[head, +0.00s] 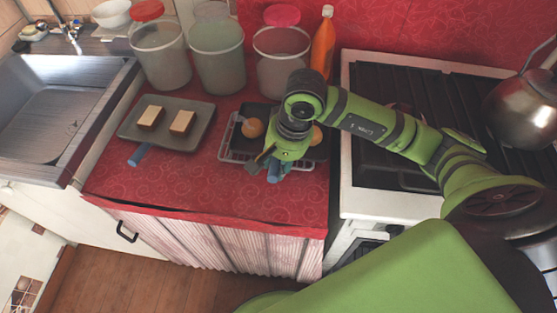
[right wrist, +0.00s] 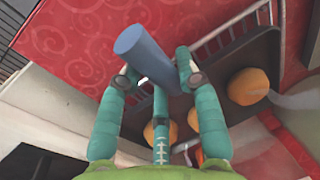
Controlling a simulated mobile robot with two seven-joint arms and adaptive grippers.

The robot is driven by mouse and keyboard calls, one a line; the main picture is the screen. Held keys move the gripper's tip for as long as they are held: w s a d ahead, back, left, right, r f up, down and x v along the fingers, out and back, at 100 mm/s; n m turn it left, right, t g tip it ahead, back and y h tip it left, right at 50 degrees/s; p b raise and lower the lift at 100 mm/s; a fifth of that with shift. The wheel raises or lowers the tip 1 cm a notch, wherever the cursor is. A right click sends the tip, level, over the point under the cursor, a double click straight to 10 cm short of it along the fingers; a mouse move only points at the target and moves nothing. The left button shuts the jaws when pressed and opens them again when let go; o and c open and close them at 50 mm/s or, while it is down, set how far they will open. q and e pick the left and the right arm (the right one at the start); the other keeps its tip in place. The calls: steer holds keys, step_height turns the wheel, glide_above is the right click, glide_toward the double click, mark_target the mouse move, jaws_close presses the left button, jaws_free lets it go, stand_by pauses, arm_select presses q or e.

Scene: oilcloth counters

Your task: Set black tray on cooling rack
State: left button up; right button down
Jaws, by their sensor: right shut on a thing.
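The black tray (head: 257,109) carries round orange-brown buns and lies over the wire cooling rack (head: 227,152) on the red counter. The tray (right wrist: 263,52) and the rack's wires (right wrist: 226,32) also show in the right wrist view. My right gripper (head: 268,166) is at the tray's front side, shut on its blue handle (right wrist: 140,48). The right gripper's fingers (right wrist: 158,80) sit on both sides of this handle. My arm hides much of the tray in the head view. I cannot tell whether the tray touches the rack. My left gripper is not in view.
A grey tray (head: 198,138) with two pale blocks and a blue handle lies left of the rack. Several tubs (head: 217,58) and an orange bottle (head: 323,43) stand behind. The stove (head: 378,196) is right, the sink (head: 55,110) left. The front-left counter is clear.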

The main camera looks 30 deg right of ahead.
steer(key=c, duration=0.9)
jaws_free()
steer(key=shift+f, duration=0.15)
steer(key=shift+o, duration=0.2)
step_height(320, 180, up, 12)
steer(key=s+d+b, duration=0.1)
steer(key=shift+s+d, duration=0.25)
steer(key=shift+d, duration=0.15)
